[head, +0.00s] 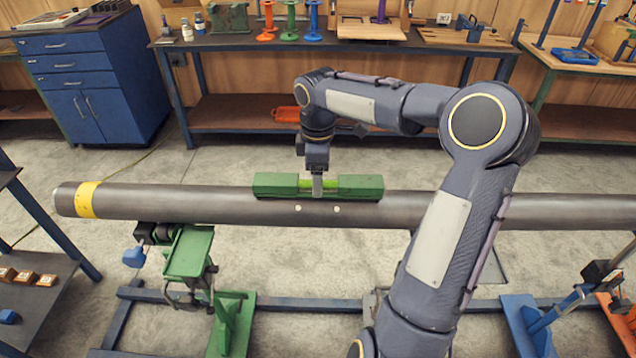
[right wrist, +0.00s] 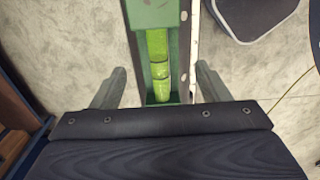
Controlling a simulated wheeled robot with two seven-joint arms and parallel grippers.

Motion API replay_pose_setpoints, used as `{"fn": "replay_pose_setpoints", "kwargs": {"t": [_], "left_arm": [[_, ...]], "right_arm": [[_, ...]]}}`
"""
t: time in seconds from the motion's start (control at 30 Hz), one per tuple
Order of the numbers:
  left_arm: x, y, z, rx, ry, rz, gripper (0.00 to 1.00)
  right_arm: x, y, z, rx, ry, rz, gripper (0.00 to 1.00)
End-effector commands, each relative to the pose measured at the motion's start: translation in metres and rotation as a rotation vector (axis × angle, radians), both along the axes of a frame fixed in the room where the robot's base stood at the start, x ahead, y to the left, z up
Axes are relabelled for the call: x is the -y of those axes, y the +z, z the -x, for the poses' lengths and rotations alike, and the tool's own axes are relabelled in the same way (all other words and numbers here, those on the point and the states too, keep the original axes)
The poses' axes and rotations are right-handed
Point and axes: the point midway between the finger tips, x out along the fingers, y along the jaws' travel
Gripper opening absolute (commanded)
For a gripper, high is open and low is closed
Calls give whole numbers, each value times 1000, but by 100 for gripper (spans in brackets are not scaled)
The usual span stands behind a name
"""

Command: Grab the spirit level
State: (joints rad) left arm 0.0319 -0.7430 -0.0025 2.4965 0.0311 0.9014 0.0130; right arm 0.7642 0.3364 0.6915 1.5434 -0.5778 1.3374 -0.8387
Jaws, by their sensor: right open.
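The green spirit level (head: 360,187) lies lengthwise on top of the grey pipe (head: 160,200), left of the picture's middle in the head view. Its bright yellow-green vial shows at its centre. My right gripper (head: 317,186) points down at the middle of the level. In the right wrist view the level (right wrist: 153,14) runs between the two spread fingers of the right gripper (right wrist: 160,84), with a gap on each side. The lower end of the level there is hidden by the gripper body. My left gripper is not in view.
The pipe has a yellow band (head: 87,199) near its left end and rests on a green stand (head: 190,252). A workbench (head: 235,44) with tools stands behind, a blue cabinet (head: 85,85) at the back left. Floor between pipe and bench is clear.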

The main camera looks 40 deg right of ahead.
Motion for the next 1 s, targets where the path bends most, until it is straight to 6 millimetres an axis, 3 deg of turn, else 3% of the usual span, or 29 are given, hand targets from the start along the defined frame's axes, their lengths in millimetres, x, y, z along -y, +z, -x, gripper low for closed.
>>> {"fn": "replay_pose_setpoints", "kwargs": {"t": [0.2, 0.43, 0.9, 1.0], "left_arm": [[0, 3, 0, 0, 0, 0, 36], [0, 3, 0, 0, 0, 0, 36], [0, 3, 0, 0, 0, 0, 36], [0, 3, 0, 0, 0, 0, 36]], "right_arm": [[0, -22, 1, -1, -1, -1, 69], [0, -23, 0, 0, -1, 0, 68], [0, -23, 0, 0, -1, 0, 6], [0, -22, 0, 2, -1, 1, 6]]}}
